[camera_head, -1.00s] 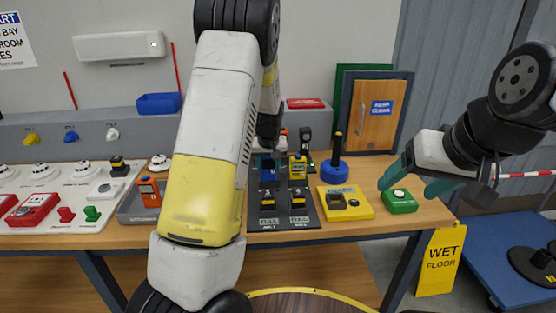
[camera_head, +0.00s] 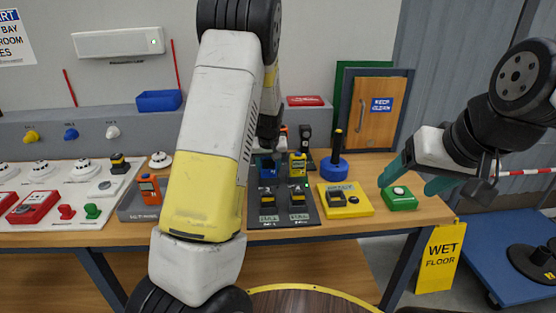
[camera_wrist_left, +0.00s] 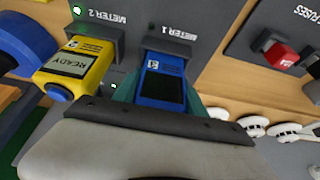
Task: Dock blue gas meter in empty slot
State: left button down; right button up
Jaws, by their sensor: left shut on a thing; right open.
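The blue gas meter (camera_wrist_left: 163,80) is in my left gripper (camera_wrist_left: 160,92), with a teal finger on each side of it. In the wrist view its far end meets the dark holder marked METER 1; I cannot tell how deep it sits. In the head view the blue meter (camera_head: 268,168) is partly hidden below my left gripper (camera_head: 268,140). A yellow meter (camera_wrist_left: 75,65) reading READY sits in the METER 2 holder beside it, with a green light near. My right gripper (camera_head: 405,178) is open and empty above the green box.
The dark meter board (camera_head: 283,224) has two lower holders with small black-yellow units. A yellow box (camera_head: 345,200), a green box (camera_head: 399,199) and a blue-based post (camera_head: 334,168) stand to the right. A grey tray with an orange device (camera_head: 150,190) is left of my arm.

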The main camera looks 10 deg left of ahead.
pick_arm(q)
jog(key=shift+r, duration=2.45)
